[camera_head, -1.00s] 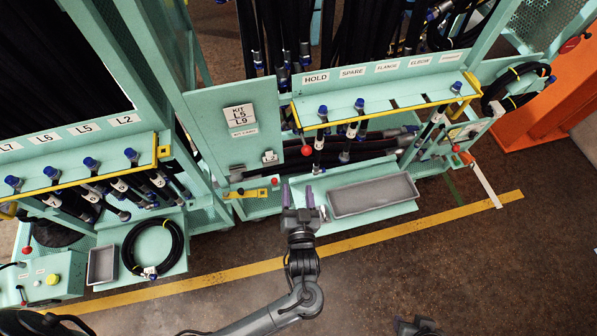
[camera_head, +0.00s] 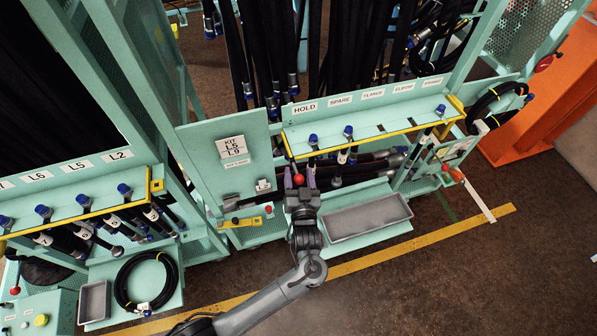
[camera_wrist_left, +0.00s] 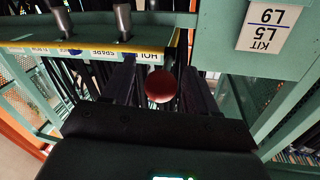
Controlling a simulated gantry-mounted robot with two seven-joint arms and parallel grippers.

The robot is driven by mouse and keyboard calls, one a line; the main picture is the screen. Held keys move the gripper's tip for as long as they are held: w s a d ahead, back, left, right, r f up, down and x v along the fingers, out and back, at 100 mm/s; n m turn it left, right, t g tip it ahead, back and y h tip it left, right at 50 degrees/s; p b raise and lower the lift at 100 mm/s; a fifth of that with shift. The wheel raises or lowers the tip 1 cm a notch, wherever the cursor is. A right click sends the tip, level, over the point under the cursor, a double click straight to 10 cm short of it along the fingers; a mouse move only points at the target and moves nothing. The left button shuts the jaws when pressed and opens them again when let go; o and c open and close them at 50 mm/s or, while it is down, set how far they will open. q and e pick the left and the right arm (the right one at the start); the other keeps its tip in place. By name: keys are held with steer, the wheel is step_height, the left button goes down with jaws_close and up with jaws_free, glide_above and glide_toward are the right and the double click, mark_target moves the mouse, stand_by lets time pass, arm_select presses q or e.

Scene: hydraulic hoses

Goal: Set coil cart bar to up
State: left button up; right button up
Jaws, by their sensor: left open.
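A yellow bar (camera_head: 372,139) runs along the front edge of the teal rack labelled HOLD. My right gripper is not in view.
A grey tray (camera_head: 368,217) lies right of my left gripper. A teal panel (camera_head: 232,185) with a KIT L5 L9 label stands left of it. Open floor lies in front.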

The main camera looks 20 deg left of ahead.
arm_select(q)
steer(key=shift+w+a, duration=0.25)
steer(key=shift+w, duration=0.15)
jaws_close()
